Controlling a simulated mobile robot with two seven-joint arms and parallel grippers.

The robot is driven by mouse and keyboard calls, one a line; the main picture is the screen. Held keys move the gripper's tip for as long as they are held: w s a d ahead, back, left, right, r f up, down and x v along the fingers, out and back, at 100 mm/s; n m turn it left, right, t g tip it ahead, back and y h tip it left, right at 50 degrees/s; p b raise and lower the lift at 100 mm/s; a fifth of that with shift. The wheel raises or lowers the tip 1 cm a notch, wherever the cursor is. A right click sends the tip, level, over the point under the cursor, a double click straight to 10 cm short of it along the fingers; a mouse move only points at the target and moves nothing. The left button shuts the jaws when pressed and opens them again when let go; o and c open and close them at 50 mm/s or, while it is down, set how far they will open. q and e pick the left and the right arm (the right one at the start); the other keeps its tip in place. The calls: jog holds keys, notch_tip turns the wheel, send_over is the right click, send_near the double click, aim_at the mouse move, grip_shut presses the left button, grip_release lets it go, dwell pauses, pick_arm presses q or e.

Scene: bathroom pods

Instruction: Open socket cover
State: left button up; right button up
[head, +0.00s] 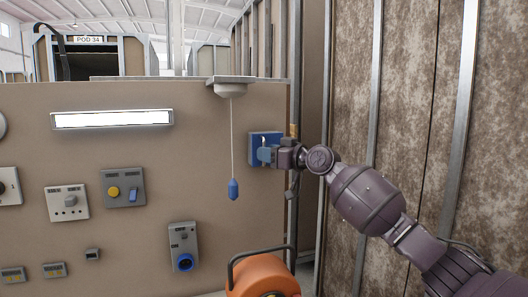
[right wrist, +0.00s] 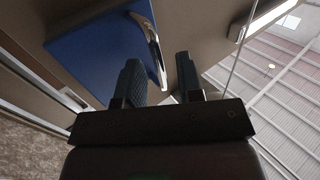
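A blue square plate (head: 254,137) is on the beige wall near its right edge, with a pale upright piece at its middle. It also shows in the right wrist view (right wrist: 95,50), where a shiny silver strip (right wrist: 148,32) runs along its edge. My right gripper (head: 266,154) is in front of the plate. In the right wrist view its two dark fingers (right wrist: 160,80) stand apart, with the lower part of the strip between them, closer to the left finger. I cannot tell whether a finger touches it. My left gripper is not in view.
A pull cord with a blue handle (head: 233,190) hangs left of my right gripper. Switches and a white socket (head: 68,202) are further left, under a lit lamp (head: 112,119). A mottled partition (head: 400,90) is close on the right. An orange object (head: 262,272) stands at the bottom.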

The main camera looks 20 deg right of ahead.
jog(key=shift+x, duration=0.85)
grip_shut()
